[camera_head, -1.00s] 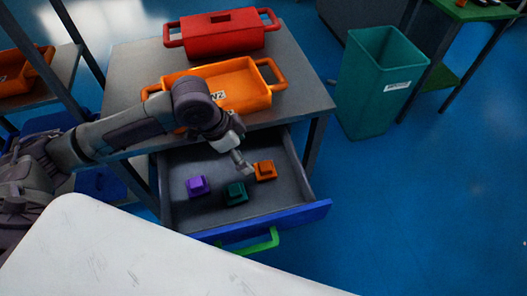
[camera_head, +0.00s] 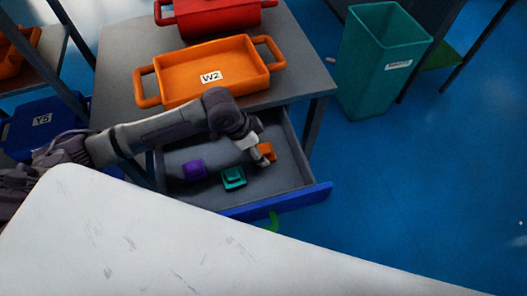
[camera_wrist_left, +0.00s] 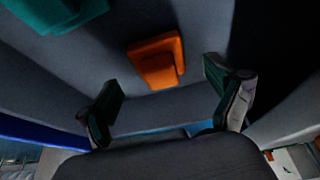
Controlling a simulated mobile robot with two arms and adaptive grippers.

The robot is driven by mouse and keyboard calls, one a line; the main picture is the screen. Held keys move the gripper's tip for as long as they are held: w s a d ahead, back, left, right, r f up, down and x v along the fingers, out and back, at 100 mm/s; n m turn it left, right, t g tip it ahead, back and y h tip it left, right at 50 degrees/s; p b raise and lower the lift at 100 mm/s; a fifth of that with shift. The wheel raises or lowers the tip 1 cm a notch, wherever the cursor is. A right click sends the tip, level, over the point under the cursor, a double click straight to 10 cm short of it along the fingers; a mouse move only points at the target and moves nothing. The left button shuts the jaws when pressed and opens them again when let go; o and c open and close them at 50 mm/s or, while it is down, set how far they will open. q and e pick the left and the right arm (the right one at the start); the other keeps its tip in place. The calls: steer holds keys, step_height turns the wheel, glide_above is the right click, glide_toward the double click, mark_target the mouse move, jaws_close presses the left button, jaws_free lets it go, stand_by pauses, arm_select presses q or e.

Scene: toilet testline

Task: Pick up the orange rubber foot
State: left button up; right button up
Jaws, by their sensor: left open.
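The orange rubber foot (camera_head: 267,152) lies in the open drawer (camera_head: 290,180), at the right of the small blocks there. In the left wrist view the orange foot (camera_wrist_left: 157,60) shows ahead of and roughly between the two fingers. My left gripper (camera_head: 260,160) reaches down into the drawer beside the orange foot and partly covers it. In the left wrist view the left gripper (camera_wrist_left: 166,98) is open and its fingers stand wide apart with nothing between them. Whether a finger touches the foot cannot be told. My right gripper is not in view.
A teal foot (camera_head: 233,178) and a purple foot (camera_head: 194,169) lie left of the orange one in the drawer. An orange tray (camera_head: 212,77) and a red box (camera_head: 215,14) stand on the table above. A teal bin (camera_head: 380,70) stands right. A white surface (camera_head: 150,240) fills the front.

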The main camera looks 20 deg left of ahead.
arm_select(q)
steer(key=x, duration=0.2)
steer(key=shift+w+d+f, duration=0.1)
steer(key=shift+f, duration=0.1)
steer(key=shift+r, duration=0.1)
steer(key=c, duration=1.3)
